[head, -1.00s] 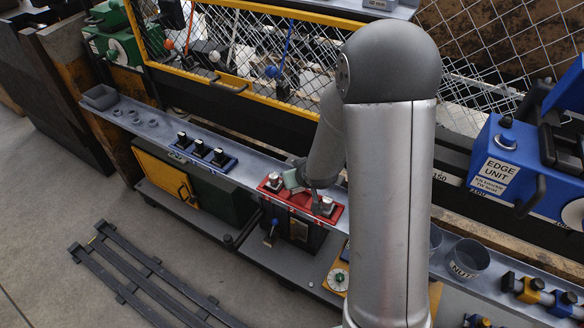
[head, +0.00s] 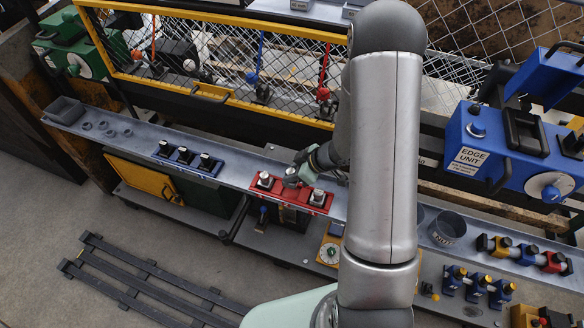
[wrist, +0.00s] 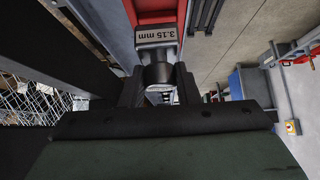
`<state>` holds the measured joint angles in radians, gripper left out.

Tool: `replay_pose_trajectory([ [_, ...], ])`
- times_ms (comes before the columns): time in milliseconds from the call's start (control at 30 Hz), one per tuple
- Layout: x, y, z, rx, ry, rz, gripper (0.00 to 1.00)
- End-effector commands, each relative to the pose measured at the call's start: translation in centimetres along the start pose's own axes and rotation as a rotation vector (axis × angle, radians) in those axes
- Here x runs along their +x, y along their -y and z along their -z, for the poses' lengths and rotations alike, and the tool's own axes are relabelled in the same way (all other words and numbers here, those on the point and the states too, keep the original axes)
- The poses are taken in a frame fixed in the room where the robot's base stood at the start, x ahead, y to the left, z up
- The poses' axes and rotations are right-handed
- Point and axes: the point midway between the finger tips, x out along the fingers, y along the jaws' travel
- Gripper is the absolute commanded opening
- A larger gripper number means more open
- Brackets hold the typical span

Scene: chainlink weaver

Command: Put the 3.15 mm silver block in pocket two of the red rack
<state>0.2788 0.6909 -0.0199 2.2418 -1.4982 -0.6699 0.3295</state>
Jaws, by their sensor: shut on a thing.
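The red rack (head: 289,194) sits on the long grey shelf, with a silver block (head: 264,181) at its left end and another (head: 317,197) at its right end. My gripper (head: 300,171) is over the middle of the rack and shut on a third silver block (head: 291,179).
A blue rack (head: 187,160) with several black-topped pieces stands left on the same shelf. A grey cup (head: 446,229) and coloured pieces stand to the right. A yellow-framed mesh guard (head: 215,92) rises behind the shelf. The shelf between the two racks is clear.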

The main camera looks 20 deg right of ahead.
Motion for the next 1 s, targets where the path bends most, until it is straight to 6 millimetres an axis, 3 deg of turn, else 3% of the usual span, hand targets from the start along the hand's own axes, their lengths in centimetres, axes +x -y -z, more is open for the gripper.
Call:
replay_pose_trajectory([
  [533,4.3,0.0,-3.5,-0.001,-0.001,-0.002,0.06],
  [1000,4.4,-0.1,-3.6,0.000,-0.001,-0.002,0.06],
])
